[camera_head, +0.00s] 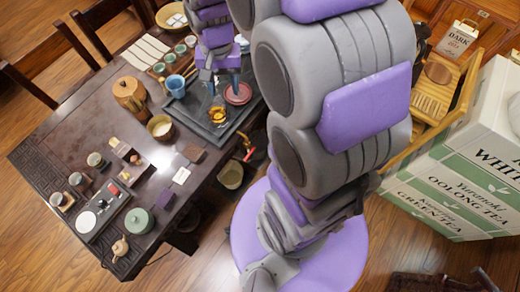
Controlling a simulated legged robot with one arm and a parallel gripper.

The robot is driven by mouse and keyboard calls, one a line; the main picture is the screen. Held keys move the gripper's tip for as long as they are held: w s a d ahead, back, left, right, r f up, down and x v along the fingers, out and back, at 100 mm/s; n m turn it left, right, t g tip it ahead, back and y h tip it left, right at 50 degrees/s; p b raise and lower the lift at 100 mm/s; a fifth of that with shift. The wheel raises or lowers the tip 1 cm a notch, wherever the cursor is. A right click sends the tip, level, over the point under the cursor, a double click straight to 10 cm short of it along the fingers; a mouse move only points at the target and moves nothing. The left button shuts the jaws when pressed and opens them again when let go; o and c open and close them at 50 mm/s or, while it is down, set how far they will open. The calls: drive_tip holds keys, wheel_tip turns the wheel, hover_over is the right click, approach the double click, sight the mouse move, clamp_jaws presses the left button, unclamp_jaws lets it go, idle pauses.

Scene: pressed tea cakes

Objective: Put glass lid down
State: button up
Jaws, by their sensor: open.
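My gripper (222,86) points down over the dark tea tray (205,130) near the far right part of the table. Its fingers are apart. A small clear glass vessel with amber tea (217,114) stands on the tray just below and in front of the fingers. A round reddish-brown dish (238,94) lies on the tray by the right finger. The glass lid cannot be made out; it is too small and clear to tell whether it is on the vessel, on the dish or between the fingers.
Small cups, a green lidded pot (139,221) and a small clay teapot (120,248) fill the near left. Tea boxes (470,150) stand at right.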

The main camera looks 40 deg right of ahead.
drive_tip(key=s+a+r+n, duration=0.1)
drive_tip(key=s+n, duration=0.2)
drive_tip(key=s, duration=0.7)
drive_tip(key=s+a+r+n, duration=0.2)
drive_tip(key=s+n, duration=0.1)
drive_tip(key=s, duration=0.8)
drive_tip(key=shift+s+a+g+h, duration=0.25)
drive_tip(key=shift+a+g+h, duration=0.05)
drive_tip(key=shift+d, duration=0.1)
